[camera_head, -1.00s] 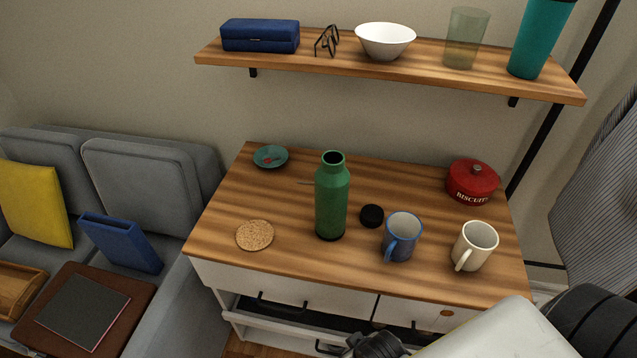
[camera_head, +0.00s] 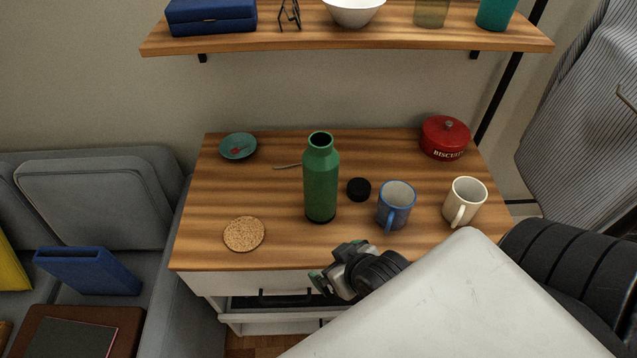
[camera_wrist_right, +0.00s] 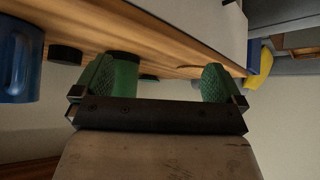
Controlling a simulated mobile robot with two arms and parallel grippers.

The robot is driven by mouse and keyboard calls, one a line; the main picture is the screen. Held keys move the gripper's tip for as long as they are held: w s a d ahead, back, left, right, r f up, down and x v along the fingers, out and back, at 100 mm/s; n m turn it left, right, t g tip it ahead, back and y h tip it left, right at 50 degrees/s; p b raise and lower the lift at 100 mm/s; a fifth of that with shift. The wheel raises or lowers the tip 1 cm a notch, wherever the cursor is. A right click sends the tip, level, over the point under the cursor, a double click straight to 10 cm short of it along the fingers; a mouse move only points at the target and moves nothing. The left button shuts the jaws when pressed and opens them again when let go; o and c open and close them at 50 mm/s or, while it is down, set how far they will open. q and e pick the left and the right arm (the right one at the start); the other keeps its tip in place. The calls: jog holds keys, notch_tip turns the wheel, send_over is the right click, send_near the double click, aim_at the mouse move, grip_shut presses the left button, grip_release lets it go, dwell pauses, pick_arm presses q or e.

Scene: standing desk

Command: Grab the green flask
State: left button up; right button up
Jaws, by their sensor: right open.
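The green flask (camera_head: 321,180) stands upright and uncapped on the wooden desk top (camera_head: 240,195). A black cap (camera_head: 359,189) lies just right of it. My right gripper (camera_head: 318,281) is in front of the desk's front edge, nearer than the flask and apart from it. In the right wrist view its two green-padded fingers (camera_wrist_right: 160,80) are spread with nothing held. Part of the flask (camera_wrist_right: 125,74) shows there beside the left finger, partly hidden by it. My left gripper is in neither view.
A blue mug (camera_head: 396,206) and a cream mug (camera_head: 464,202) stand right of the flask. A cork coaster (camera_head: 244,234) lies to its left. A red biscuit tin (camera_head: 445,137), teal dish (camera_head: 238,146) and spoon (camera_head: 288,166) are farther back. A shelf (camera_head: 330,41) hangs above.

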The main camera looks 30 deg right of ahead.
aim_at(328, 189)
jog(key=w+t, duration=0.1)
jog(key=w+d+r+t, duration=0.1)
jog(key=w+d+r+m+t, duration=0.1)
jog(key=t, duration=0.1)
jog(key=shift+w+d, duration=0.15)
jog(key=shift+w, duration=0.2)
jog(key=w+d+r+t, duration=0.1)
jog(key=w+t, duration=0.1)
jog(key=w+d+r+t+h, duration=0.1)
jog(key=w+r+t, duration=0.1)
jog(key=w+d+r+m+t, duration=0.1)
jog(key=w+d+t, duration=0.1)
jog(key=shift+w+r+h+p, duration=0.2)
jog(key=shift+r+h+p, duration=0.1)
jog(key=shift+h+p, duration=0.1)
jog(key=w+p, duration=0.1)
jog(key=w, duration=0.4)
jog(key=shift+a+r, duration=0.1)
jog(key=shift+w, duration=0.25)
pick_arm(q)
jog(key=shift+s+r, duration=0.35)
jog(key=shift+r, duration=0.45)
pick_arm(e)
jog(key=shift+s, duration=0.1)
jog(key=shift+c, duration=0.3)
